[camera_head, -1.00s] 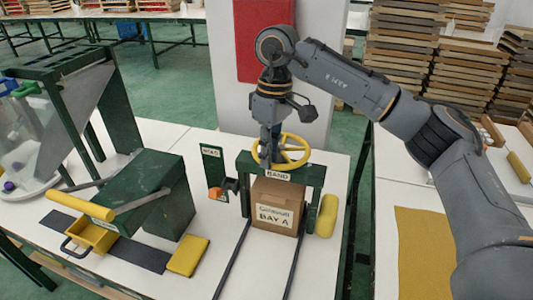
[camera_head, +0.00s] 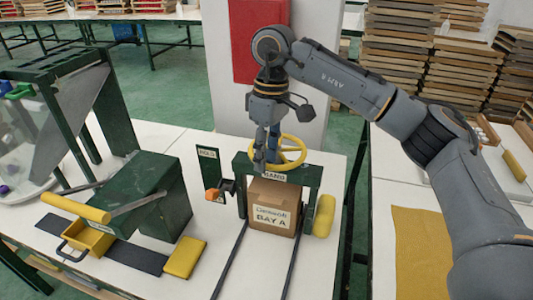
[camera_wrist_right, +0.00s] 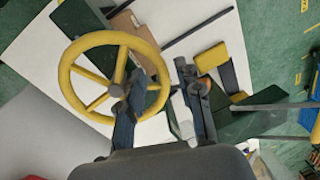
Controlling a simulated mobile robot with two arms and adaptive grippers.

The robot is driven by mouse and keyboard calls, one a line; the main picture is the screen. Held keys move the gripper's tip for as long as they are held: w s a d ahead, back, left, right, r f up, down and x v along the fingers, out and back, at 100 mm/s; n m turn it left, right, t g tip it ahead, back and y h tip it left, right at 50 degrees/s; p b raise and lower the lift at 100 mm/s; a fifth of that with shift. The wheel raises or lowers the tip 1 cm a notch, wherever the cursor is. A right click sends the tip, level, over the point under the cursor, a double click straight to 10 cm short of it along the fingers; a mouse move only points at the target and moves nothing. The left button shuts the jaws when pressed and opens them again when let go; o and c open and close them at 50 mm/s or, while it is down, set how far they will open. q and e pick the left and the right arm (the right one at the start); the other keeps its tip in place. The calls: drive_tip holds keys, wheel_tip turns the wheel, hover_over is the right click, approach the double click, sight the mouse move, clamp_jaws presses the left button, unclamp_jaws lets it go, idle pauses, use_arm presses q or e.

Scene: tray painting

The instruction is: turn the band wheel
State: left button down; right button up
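The yellow band wheel (camera_head: 290,151) lies flat on top of the green frame (camera_head: 312,177) labelled BAND. In the right wrist view the wheel (camera_wrist_right: 77,52) shows its spokes and grey hub. My right gripper (camera_head: 266,158) points down at the left part of the wheel. In the wrist view its fingers (camera_wrist_right: 162,82) are apart, with the wheel's rim between them. One finger overlaps the inside of the wheel near the hub; the other is outside. I cannot tell whether either touches the rim. My left gripper is out of view.
A cardboard box (camera_head: 272,215) marked BAY A stands under the frame between two dark rails. A lever with an orange knob (camera_head: 211,194) is left of the frame. A green press (camera_head: 155,190) stands at left.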

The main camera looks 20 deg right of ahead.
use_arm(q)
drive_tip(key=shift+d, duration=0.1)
use_arm(e)
wheel_tip(320, 180, up, 8)
drive_tip(key=shift+w+d+f, duration=0.25)
drive_tip(key=shift+d, duration=0.1)
